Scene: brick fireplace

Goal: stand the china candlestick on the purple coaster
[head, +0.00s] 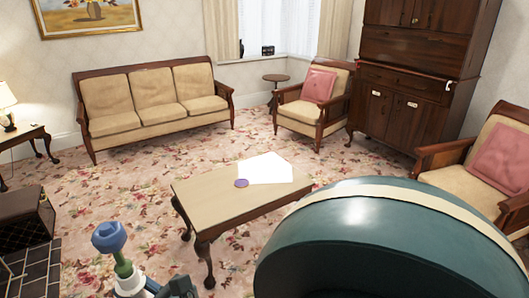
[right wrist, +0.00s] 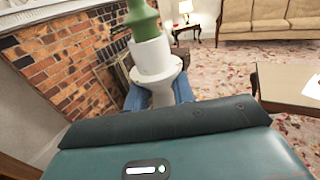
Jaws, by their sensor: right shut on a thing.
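The china candlestick (head: 122,269) shows at the bottom left of the head view, with a blue top, a green part and white below. In the right wrist view its green and white parts (right wrist: 151,55) rise above my right gripper (right wrist: 158,94). The gripper's blue fingers are shut on its white lower part, and the candlestick is held in the air, slightly tilted in the head view. The purple coaster (head: 241,183) lies flat on the coffee table (head: 215,198), to the right of and beyond the candlestick. Nothing stands on the coaster. My left gripper is out of view.
White paper (head: 266,168) lies beside the coaster. A sofa (head: 150,100), armchairs (head: 310,100) and a tall cabinet (head: 410,80) stand beyond the table. A brick fireplace (right wrist: 65,65) shows in the wrist view. Carpet is open between table and sofa.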

